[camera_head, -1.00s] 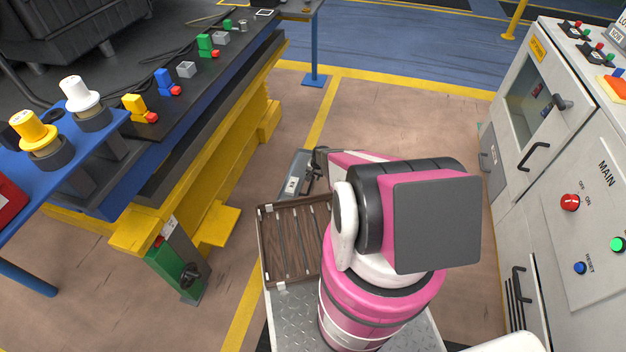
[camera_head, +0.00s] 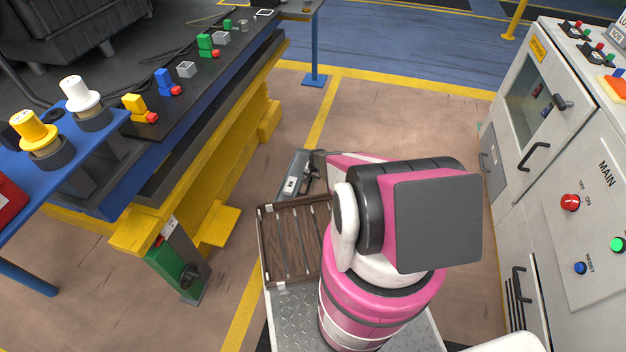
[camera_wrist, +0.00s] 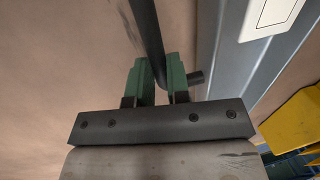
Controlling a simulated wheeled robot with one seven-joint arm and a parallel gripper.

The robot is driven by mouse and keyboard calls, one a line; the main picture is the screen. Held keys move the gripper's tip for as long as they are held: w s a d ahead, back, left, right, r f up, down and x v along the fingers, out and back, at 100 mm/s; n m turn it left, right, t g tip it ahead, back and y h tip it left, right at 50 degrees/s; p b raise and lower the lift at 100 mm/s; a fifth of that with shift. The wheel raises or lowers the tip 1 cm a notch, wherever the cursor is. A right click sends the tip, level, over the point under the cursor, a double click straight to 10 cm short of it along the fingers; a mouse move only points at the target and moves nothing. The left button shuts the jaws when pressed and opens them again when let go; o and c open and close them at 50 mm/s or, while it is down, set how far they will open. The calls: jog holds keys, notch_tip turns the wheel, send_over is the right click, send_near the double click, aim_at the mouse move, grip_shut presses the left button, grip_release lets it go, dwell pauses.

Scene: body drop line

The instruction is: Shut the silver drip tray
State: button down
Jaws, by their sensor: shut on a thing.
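The silver drip tray (camera_head: 290,186) shows in the head view as a narrow grey metal piece with a white label, low beyond the slatted wooden tray. Its grey face with the label also shows at the right of the wrist view (camera_wrist: 229,45). A dark handle bar (camera_wrist: 147,30) runs between the green fingers of my gripper (camera_wrist: 160,72). My gripper is shut on this bar, beside the grey face. In the head view my pink and white arm hides most of the gripper and part of the tray. How far the tray stands out cannot be told.
A grey control cabinet (camera_head: 540,190) stands at the right. The slatted wooden tray (camera_head: 262,250) lies just before the drip tray. Open floor (camera_head: 400,125) lies beyond my arm.

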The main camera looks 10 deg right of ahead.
jog(key=w+a, duration=0.4)
jog(key=a, duration=0.3)
jog(key=w+a, duration=0.3)
jog(key=a, duration=0.4)
jog(key=w+a, duration=0.4)
jog(key=a, duration=0.4)
jog(key=shift+w+a, duration=0.1)
jog(key=shift+w, duration=0.2)
jog(key=c, duration=1.1)
grip_release()
jog(key=shift+s+r, duration=0.1)
notch_tip(320, 180, up, 10)
jog(key=d, duration=0.2)
jog(key=shift+s+r, duration=0.2)
jog(key=shift+s, duration=0.25)
jog(key=s+d+r+n, duration=0.2)
jog(key=s+d+r, duration=0.3)
jog(key=s+r, duration=0.7)
jog(key=s+d+r+n+h, duration=0.1)
jog(key=s+d+r, duration=0.5)
jog(key=s+r, duration=0.5)
jog(key=s+d+r+n+g+h, duration=0.1)
jog(key=s+d+r, duration=0.4)
jog(key=s+r, duration=0.7)
notch_tip(320, 180, up, 6)
jog(key=shift+s+d+r+n, duration=0.2)
jog(key=shift+s+d+n, duration=0.15)
jog(key=shift+n, duration=0.45)
